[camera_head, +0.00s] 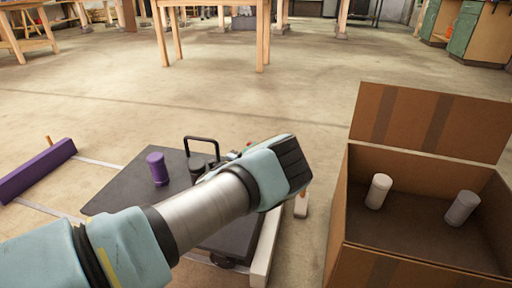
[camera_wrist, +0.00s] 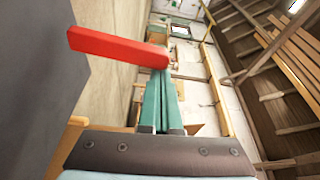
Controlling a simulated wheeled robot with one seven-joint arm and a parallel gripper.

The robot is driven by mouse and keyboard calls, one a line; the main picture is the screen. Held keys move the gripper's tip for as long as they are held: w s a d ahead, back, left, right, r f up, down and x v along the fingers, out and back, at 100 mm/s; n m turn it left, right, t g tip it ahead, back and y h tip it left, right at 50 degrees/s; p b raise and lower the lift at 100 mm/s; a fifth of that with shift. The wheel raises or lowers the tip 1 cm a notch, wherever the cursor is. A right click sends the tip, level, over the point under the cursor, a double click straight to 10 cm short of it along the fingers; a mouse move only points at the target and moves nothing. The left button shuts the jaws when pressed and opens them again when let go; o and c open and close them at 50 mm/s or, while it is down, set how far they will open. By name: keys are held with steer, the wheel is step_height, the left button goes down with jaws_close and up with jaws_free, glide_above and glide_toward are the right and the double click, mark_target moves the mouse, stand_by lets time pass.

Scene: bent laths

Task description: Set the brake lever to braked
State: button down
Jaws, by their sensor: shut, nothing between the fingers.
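The red brake lever (camera_wrist: 115,46) shows in the wrist view as a bar running from the left to just in front of my fingertips. My gripper (camera_wrist: 161,76) is shut, with its green fingers together and nothing between them. The fingertips are at the lever's right end; I cannot tell whether they touch it. In the head view my arm and wrist cover most of the lever and the gripper. A dark flat platform (camera_head: 116,190) with a black handle (camera_head: 202,140) lies beneath my arm. Whether the lever is at braked cannot be read.
A purple cylinder (camera_head: 157,168) stands on the platform. An open cardboard box (camera_head: 338,225) at the right holds a white cylinder (camera_head: 378,191) and a grey one (camera_head: 461,208). A purple beam (camera_head: 38,171) lies at the left. The floor behind is clear up to a wooden table (camera_head: 210,3).

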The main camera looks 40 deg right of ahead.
steer(key=shift+w+a+r+n+p, duration=0.1)
steer(key=shift+w+a+n+p, duration=0.25)
steer(key=shift+w+n, duration=0.35)
steer(key=shift+s, duration=0.1)
